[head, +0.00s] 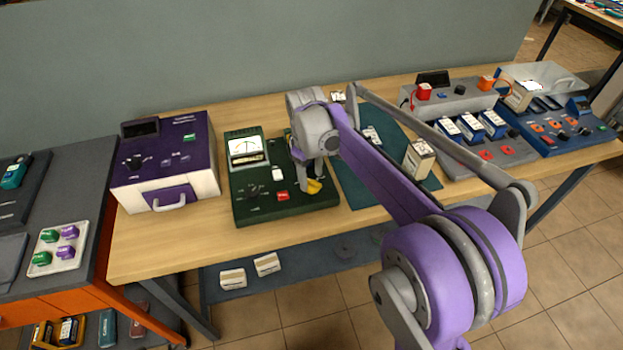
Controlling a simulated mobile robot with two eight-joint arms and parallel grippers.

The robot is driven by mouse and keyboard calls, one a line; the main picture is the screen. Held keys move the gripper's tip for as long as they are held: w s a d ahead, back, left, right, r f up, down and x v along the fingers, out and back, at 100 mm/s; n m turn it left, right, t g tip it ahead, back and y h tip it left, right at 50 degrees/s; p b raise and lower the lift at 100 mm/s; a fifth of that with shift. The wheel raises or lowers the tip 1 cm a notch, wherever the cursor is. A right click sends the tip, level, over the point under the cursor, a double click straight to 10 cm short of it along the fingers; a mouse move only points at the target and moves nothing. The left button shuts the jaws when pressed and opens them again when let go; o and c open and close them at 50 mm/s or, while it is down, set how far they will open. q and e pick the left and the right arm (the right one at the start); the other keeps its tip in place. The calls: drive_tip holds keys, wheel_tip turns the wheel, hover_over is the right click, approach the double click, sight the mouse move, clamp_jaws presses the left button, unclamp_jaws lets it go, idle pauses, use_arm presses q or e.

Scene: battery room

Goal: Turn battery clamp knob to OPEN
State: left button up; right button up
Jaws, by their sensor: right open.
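A dark green tester (240,210) with a white meter (247,148) stands on the wooden bench. A black knob (253,188), a white switch (277,173) and a red button (282,195) show on its face. My right gripper (314,186) is open over the right part of this tester, with yellow at its lower end. The gripper and wrist hide that part of the tester, so what lies between the fingers cannot be seen. I cannot read any OPEN mark or tell which knob is the clamp knob. My left gripper is not in view.
A purple and white unit (165,148) stands left of the tester. Right of it are a dark green mat (350,178), a small upright battery (418,159), a grey charger (495,157) and a blue unit (560,146). My right arm crosses above the mat.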

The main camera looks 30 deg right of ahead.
sight(310, 187)
wheel_tip(310, 187, up, 8)
drive_tip(key=shift+a+r, duration=0.25)
drive_tip(key=shift+s, duration=0.1)
idle(0.4)
drive_tip(key=s+a+f+m+t, duration=0.1)
drive_tip(key=s+a+f, duration=0.2)
drive_tip(key=s, duration=0.4)
drive_tip(key=s+a+f+m+t+p, duration=0.1)
drive_tip(key=s+a+f+t, duration=0.1)
drive_tip(key=s, duration=0.5)
drive_tip(key=s+a+f+m+t+p, duration=0.1)
drive_tip(key=s+a+f+m+t, duration=0.1)
drive_tip(key=s+a+f, duration=0.2)
drive_tip(key=s+f, duration=0.2)
drive_tip(key=s, duration=0.1)
drive_tip(key=shift+s+a+f+y, duration=0.25)
drive_tip(key=shift+a+f+y, duration=0.05)
drive_tip(key=shift+a+y, duration=0.1)
